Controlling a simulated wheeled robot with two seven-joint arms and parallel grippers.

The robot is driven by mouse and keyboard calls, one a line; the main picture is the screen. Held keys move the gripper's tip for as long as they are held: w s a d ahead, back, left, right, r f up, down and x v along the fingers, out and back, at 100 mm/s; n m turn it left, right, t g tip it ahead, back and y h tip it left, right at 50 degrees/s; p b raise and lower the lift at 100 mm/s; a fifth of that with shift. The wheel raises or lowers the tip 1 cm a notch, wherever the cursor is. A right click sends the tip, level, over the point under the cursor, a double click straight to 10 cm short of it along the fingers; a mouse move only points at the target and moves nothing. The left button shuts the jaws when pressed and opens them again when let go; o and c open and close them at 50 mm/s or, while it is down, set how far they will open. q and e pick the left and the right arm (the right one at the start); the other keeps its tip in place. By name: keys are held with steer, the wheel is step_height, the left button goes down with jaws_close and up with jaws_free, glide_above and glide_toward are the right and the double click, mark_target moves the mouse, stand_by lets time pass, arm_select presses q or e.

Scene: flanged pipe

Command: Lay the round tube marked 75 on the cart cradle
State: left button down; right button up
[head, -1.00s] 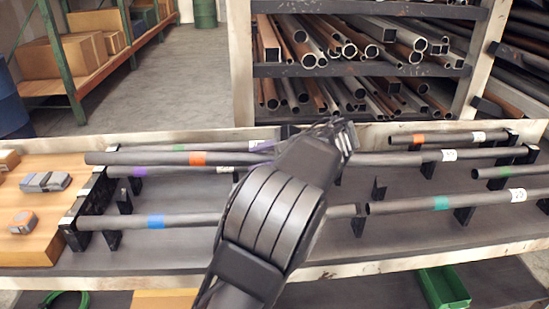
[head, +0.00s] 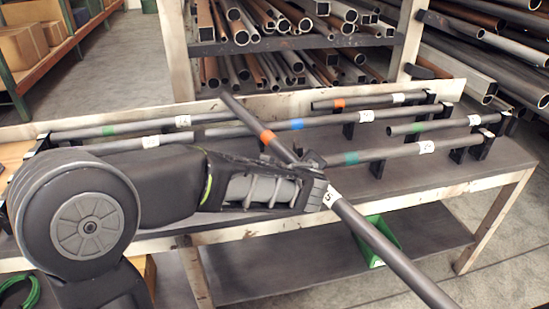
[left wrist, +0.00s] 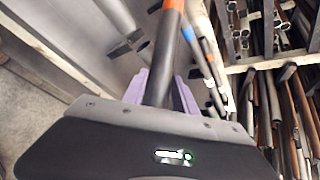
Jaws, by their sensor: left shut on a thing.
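My left gripper (head: 314,178) is shut on a long dark round tube (head: 395,255) with an orange band, held tilted above the bench. Its near end runs out past the bench's front edge at the lower right. A white label on it sits right beside the jaws; a 5 shows, the rest is hidden. In the left wrist view the tube (left wrist: 161,70) lies between the purple pads of the left gripper (left wrist: 163,98), its orange band at the top edge. I see no cart cradle. My right gripper is not in view.
Several other banded, labelled tubes (head: 410,149) lie on black brackets (head: 478,146) on the bench (head: 395,185). A green bin (head: 378,240) stands on the lower shelf. Pipe racks stand behind. Floor is open at the right.

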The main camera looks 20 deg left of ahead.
arm_select(q)
steer(key=shift+s+d+r+m+h, duration=0.15)
steer(key=shift+d+m+h, duration=0.25)
steer(key=shift+d, duration=0.8)
